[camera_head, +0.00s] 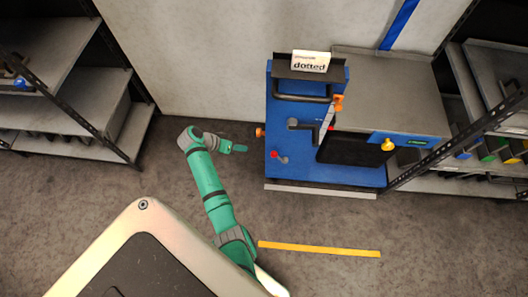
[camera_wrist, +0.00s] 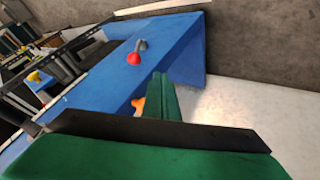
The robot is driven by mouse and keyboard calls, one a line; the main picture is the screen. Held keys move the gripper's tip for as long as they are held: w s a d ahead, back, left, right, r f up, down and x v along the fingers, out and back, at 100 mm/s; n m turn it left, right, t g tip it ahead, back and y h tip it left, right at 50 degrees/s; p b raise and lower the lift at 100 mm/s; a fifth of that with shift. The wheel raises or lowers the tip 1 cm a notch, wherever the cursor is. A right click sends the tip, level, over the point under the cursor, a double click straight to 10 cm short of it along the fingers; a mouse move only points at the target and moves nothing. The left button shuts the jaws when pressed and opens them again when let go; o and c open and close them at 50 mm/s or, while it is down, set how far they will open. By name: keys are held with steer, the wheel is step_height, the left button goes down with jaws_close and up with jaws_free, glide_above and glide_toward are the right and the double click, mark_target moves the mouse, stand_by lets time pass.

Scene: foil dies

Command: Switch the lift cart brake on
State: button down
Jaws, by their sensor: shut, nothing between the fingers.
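The blue lift cart (camera_head: 283,105) stands right of centre in the head view, with its panel facing up at me. A red-knobbed lever (camera_head: 279,157) sits low on the panel; its red knob also shows in the wrist view (camera_wrist: 134,58). An orange knob (camera_head: 260,132) sticks out of the cart's left side; an orange part (camera_wrist: 138,104) is partly hidden behind my fingers in the wrist view. None of these is visibly marked as the brake. My gripper (camera_head: 243,148) is shut and empty, left of the cart, apart from the red knob. Its fingers (camera_wrist: 163,97) point toward the cart.
The cart also has a black crank (camera_head: 300,125), an orange-topped lever (camera_head: 338,103), a yellow knob (camera_head: 388,145) and a "dotted" card (camera_head: 310,61). Shelves (camera_head: 75,100) stand left and right. A yellow floor strip (camera_head: 320,249) lies in front; the floor left of the cart is clear.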

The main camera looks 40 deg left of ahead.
steer(key=shift+f, duration=0.1)
steer(key=w+d+f, duration=0.6)
steer(key=w+d, duration=0.1)
steer(key=shift+f, duration=0.35)
stand_by(0.4)
